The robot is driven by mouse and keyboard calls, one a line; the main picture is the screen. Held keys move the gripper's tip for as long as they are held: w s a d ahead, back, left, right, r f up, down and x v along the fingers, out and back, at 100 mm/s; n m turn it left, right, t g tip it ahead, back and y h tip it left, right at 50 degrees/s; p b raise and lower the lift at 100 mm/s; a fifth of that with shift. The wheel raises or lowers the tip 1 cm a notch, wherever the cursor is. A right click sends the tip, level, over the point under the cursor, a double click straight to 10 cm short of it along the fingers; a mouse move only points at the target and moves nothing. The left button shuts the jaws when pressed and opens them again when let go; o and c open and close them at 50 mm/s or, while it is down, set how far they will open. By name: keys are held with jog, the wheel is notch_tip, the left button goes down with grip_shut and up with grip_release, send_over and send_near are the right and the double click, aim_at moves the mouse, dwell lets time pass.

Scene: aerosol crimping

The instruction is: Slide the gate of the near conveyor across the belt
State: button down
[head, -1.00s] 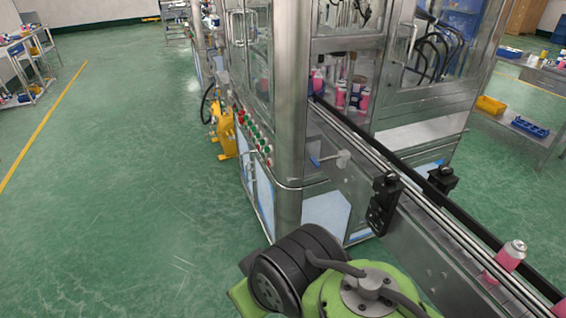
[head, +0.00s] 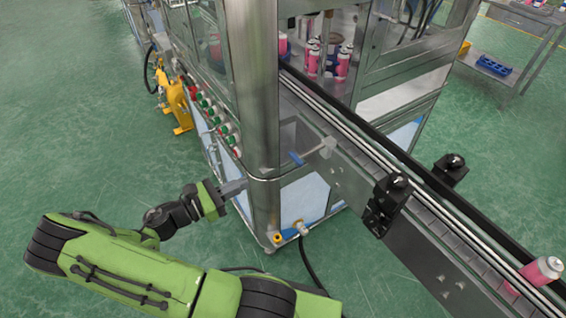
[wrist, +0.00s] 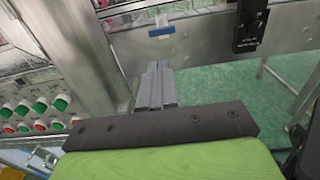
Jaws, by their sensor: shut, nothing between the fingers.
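The near conveyor (head: 352,178) runs from the machine toward the lower right. On its near side wall, close to the machine, is the gate (head: 322,147), a small pale metal piece with a blue handle (head: 296,158). In the wrist view the blue handle (wrist: 161,31) shows on the conveyor wall beyond my fingertips. My gripper (head: 243,184) is shut and empty, left of the handle and apart from it, by the machine's corner post. The wrist view shows its closed grey fingers (wrist: 158,72) pointing toward the conveyor wall.
The steel corner post (head: 252,90) stands between my gripper and the gate in the head view. Black sensor blocks (head: 387,203) sit on the conveyor edges. Green and red buttons (head: 215,118) line the machine's left side.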

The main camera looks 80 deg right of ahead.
aim_at(294, 160)
jog(key=b+x, duration=0.1)
jog(key=x, duration=1.3)
jog(key=shift+s+a, duration=0.1)
jog(key=shift+s, duration=0.15)
jog(key=shift+r, duration=0.1)
